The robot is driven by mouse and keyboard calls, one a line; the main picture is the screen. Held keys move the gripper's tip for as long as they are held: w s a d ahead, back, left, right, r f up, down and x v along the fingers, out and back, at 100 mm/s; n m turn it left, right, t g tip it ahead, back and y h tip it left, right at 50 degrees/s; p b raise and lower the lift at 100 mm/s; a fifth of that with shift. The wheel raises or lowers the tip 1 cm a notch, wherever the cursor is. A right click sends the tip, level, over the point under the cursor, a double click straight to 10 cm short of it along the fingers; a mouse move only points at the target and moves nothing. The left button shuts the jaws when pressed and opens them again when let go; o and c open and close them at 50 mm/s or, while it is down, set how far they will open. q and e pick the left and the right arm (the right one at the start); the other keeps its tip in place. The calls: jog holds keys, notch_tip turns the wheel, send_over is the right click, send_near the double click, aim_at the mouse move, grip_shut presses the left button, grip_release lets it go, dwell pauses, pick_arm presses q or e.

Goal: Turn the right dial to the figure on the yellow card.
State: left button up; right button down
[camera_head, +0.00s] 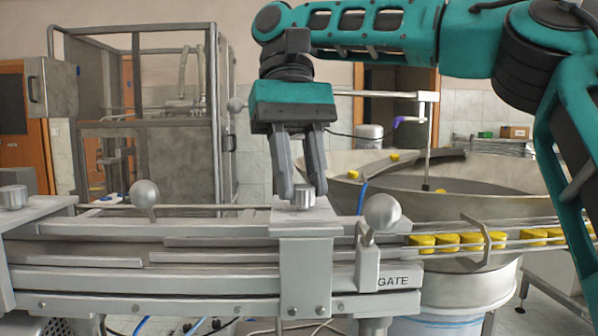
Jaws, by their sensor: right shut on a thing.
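The right dial (303,199) is a small silver knob on top of the grey metal block (305,262) in the middle of the rail. My right gripper (302,188) points straight down from above, its two grey fingers on either side of the dial and shut on it. Any marks or figures on the dial are too small to read. I cannot make out a yellow card in this view. A similar silver knob (13,197) sits on the block at the far left. My left gripper is not in view.
Yellow caps (447,241) line the chute at right. A large feeder bowl (500,190) and a framed cabinet (150,120) stand behind.

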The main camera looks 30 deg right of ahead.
jog(key=shift+m, duration=0.6)
jog(key=c, duration=0.8)
grip_release()
